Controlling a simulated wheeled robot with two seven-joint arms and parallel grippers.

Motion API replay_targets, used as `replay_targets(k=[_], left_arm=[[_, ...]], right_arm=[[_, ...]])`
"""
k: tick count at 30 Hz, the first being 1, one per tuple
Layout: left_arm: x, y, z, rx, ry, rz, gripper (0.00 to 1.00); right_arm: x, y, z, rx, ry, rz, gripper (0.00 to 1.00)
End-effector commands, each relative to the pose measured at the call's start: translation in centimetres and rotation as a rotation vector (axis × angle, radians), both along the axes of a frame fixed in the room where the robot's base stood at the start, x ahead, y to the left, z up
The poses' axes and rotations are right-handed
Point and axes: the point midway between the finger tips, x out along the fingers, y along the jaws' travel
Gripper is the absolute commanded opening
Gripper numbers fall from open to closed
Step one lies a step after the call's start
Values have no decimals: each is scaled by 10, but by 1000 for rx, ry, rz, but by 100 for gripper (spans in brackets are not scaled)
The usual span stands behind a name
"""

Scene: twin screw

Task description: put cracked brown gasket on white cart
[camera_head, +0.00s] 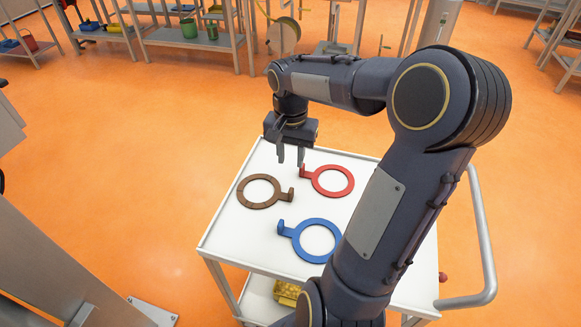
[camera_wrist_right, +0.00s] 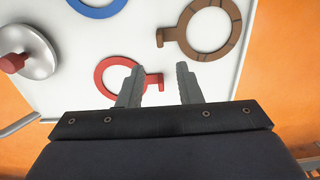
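The brown gasket (camera_head: 240,192) is a flat ring with a tab and dark crack lines, lying on the white cart (camera_head: 222,232) at the left of its top. It also shows in the right wrist view (camera_wrist_right: 181,34), at the upper right. My right gripper (camera_head: 291,160) is open and empty above the cart's far part, fingers pointing down. It is near the tabs of the brown gasket and the red gasket (camera_head: 333,194), touching neither as far as I can see. In the right wrist view its fingers (camera_wrist_right: 158,70) are apart, near the red tab. My left gripper is not in view.
A blue gasket (camera_head: 297,243) lies on the cart's nearer part, partly behind my right arm. The cart's handle (camera_head: 489,262) stands out at the right. A yellow object (camera_head: 287,292) sits on its lower shelf. Shelves with bins (camera_head: 189,28) stand at the back; the orange floor is open.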

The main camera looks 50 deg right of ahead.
Motion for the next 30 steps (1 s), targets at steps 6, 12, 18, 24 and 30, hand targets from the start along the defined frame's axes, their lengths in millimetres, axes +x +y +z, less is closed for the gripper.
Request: replay_targets(k=[6,12,18,24,30], left_arm=[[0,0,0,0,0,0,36],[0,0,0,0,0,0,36],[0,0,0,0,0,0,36],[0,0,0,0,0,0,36],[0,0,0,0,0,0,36]], right_arm=[[-12,32,21,0,-63,130,32],[-59,110,35,21,-268,482,32],[-103,170,26,53,-496,777,32],[-121,196,16,69,-610,906,32],[-123,197,15,71,-618,917,32]])
